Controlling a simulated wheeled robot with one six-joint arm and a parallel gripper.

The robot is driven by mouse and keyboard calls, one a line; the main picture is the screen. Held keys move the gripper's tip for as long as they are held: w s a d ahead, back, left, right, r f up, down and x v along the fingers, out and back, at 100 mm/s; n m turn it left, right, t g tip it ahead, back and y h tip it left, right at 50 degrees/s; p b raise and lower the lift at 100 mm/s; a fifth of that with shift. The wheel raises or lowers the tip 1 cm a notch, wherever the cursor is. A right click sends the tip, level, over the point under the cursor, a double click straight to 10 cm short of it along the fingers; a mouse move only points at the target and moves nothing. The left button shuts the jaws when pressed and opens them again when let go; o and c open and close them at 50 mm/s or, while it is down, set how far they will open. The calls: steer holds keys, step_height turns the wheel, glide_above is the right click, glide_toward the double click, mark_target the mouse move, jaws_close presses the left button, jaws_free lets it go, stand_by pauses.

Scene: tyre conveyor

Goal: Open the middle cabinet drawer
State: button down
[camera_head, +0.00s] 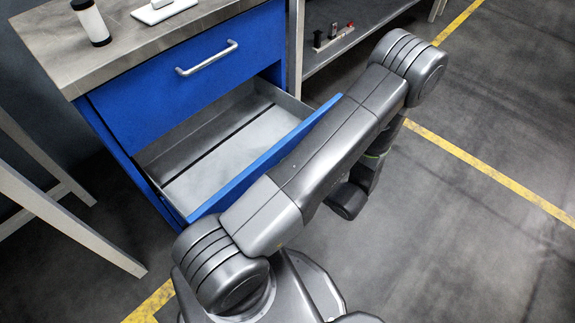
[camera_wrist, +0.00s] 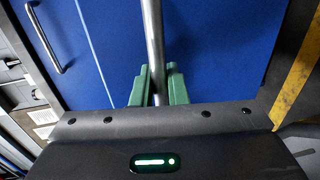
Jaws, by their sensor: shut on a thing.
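The blue cabinet's drawer below the top one (camera_head: 255,166) stands pulled well out, and its grey interior looks empty in the head view. The top drawer (camera_head: 180,85) is closed, with a silver handle. In the wrist view, the green fingers of my gripper (camera_wrist: 157,76) are shut on a silver bar handle (camera_wrist: 153,30) in front of the blue drawer front (camera_wrist: 220,45). In the head view my arm hides part of the open drawer, and the gripper and the held handle do not show.
The worktop (camera_head: 115,48) holds a black-and-white cylinder (camera_head: 91,22) and a white item (camera_head: 163,9). A shelf with small items (camera_head: 333,35) stands to the right. Pale table legs (camera_head: 65,220) are at the left. Open floor with yellow lines lies to the right.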

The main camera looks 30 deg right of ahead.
steer(key=c, duration=1.8)
jaws_free()
steer(key=p+v, duration=0.1)
steer(key=v, duration=1.2)
steer(key=shift+s+d+p, duration=0.1)
steer(key=shift+s+p, duration=0.25)
steer(key=b+x, duration=0.1)
steer(key=x, duration=1.3)
steer(key=shift+b, duration=0.4)
steer(key=shift+w+r, duration=0.1)
steer(key=shift+w, duration=0.05)
